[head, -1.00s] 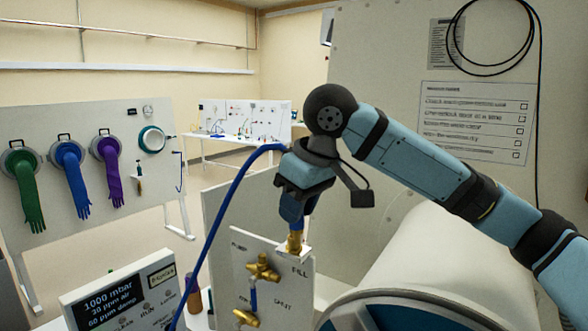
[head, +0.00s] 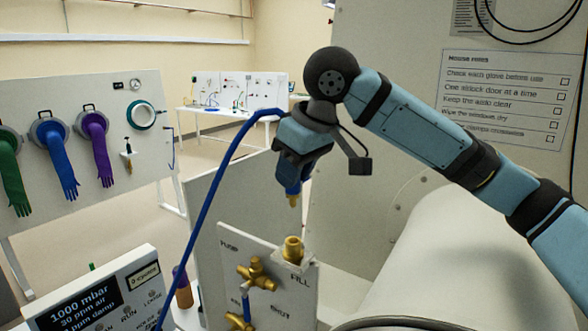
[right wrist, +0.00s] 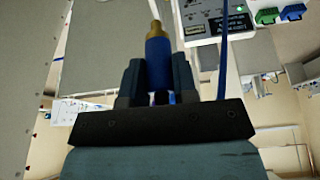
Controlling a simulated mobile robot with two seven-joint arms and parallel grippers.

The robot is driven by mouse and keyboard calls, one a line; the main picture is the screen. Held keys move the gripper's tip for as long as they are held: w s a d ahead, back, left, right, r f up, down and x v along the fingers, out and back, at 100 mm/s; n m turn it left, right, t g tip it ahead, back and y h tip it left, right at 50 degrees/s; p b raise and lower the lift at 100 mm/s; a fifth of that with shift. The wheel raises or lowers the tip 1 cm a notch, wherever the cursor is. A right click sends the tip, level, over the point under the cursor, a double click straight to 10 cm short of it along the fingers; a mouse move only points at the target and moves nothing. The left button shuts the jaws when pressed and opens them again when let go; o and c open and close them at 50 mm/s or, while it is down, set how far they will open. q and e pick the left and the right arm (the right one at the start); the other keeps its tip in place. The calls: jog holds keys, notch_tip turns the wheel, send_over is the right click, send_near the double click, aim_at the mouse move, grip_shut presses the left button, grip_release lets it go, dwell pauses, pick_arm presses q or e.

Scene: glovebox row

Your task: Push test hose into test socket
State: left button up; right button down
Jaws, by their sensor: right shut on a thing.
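The blue test hose (head: 207,205) loops up from the lower left to my right gripper (head: 291,183). My right gripper is shut on the hose's blue end piece, whose brass tip (head: 293,201) points down. In the right wrist view the blue end piece (right wrist: 158,62) sits between the two fingers, with its brass tip (right wrist: 154,32) sticking out beyond them. A brass socket (head: 293,249) stands on a small ledge by the FILL label. The tip is above the socket with a clear gap and does not touch it. My left gripper is not in view.
A white panel (head: 235,262) carries brass valves (head: 257,273) left of the socket. A display box (head: 85,298) reading 1000 mbar stands at lower left. A large pale cylinder (head: 440,255) lies to the right. A glove board (head: 60,160) stands farther back.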

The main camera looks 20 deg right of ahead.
aim_at(295, 202)
jog(key=shift+w+f, duration=0.1)
jog(key=shift+f, duration=0.2)
jog(key=shift+f+b, duration=0.3)
jog(key=shift+f, duration=1.45)
jog(key=shift+f+b, duration=0.35)
jog(key=shift+f, duration=0.45)
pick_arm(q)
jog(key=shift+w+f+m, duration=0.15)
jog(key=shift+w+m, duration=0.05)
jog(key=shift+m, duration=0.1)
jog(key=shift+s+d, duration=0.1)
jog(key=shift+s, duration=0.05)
pick_arm(e)
jog(key=shift+p, duration=0.6)
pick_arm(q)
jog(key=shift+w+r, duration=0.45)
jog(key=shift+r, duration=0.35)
